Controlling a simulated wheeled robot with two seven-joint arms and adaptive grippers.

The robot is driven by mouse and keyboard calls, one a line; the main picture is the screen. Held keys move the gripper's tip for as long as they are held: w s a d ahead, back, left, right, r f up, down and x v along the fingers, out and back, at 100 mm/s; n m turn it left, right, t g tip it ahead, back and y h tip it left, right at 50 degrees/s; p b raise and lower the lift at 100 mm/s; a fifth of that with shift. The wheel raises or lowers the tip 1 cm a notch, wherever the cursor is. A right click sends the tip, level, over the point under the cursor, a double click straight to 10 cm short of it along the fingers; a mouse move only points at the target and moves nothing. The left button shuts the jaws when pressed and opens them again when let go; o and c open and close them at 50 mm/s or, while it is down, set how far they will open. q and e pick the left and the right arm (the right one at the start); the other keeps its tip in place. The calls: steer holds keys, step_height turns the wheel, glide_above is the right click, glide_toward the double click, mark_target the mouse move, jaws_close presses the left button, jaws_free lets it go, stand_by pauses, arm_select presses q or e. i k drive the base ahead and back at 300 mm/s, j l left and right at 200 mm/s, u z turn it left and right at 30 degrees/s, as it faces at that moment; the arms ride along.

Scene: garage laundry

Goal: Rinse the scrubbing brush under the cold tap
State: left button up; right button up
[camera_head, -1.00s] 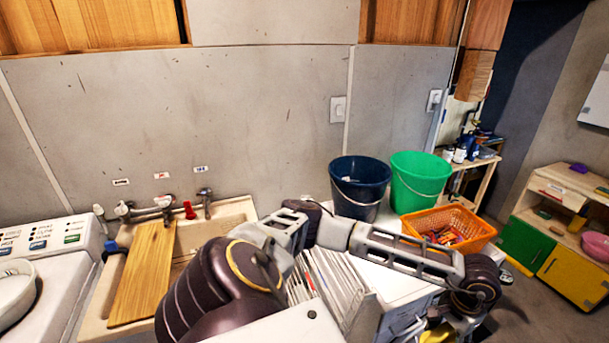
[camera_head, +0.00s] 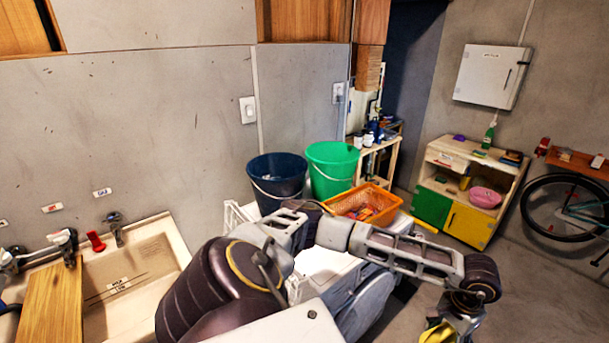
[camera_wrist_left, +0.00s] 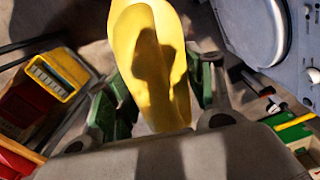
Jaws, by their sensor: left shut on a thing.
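My left gripper (camera_wrist_left: 160,100) is shut on a smooth, curved yellow object (camera_wrist_left: 150,60) in the left wrist view. No bristles show, so I cannot tell whether it is the scrubbing brush. The object also shows at the bottom right of the head view (camera_head: 438,333), where my left arm reaches right, away from the sink. The sink (camera_head: 150,262) is at the lower left. A tap (camera_head: 114,224) stands at its back, below a small blue-marked label (camera_head: 101,192). Another tap (camera_head: 62,240) stands left of it, below a red-marked label (camera_head: 52,208). My right gripper is out of view.
A wooden board (camera_head: 50,305) lies over the sink's left part. A dark blue bucket (camera_head: 277,185), a green bucket (camera_head: 332,170) and an orange basket (camera_head: 364,202) stand behind my arm. A low cabinet (camera_head: 432,205) stands at right. Floor (camera_head: 530,285) is clear before it.

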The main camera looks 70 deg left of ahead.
mark_target(112, 219)
steer(key=l+z, duration=0.1)
steer(key=z, duration=0.9)
steer(key=u, duration=0.95)
steer(key=i+u, duration=0.1)
steer(key=u, duration=0.4)
steer(key=l+u, duration=0.1)
steer(key=u, duration=0.9)
steer(key=l+u, duration=0.1)
steer(key=u, duration=0.35)
